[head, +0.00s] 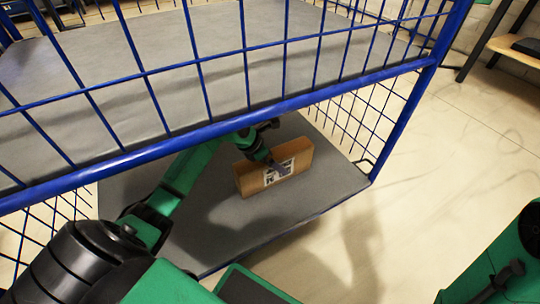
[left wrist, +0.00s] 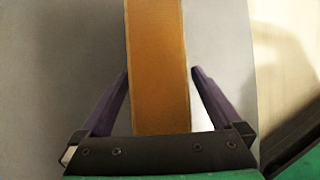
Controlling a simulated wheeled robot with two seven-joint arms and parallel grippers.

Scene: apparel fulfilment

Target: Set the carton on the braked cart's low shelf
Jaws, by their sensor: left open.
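The brown carton (head: 255,178), with a black and white label on its side, rests on the grey low shelf (head: 225,222) of the blue wire cart (head: 235,124). My left gripper (head: 280,168) reaches in under the cart's blue rail and is at the carton. In the left wrist view the carton (left wrist: 158,60) runs between the two purple fingers of my left gripper (left wrist: 160,75). The fingers are open, with a gap showing on each side of the carton. My right gripper is not seen; only part of my right arm shows at the lower right.
The cart's upper deck (head: 190,60) lies above the low shelf, behind blue wire mesh. The blue rail and corner post (head: 405,110) bound the opening. A wooden bench (head: 515,48) with a dark item stands at the upper right. The pale floor (head: 450,150) right of the cart is clear.

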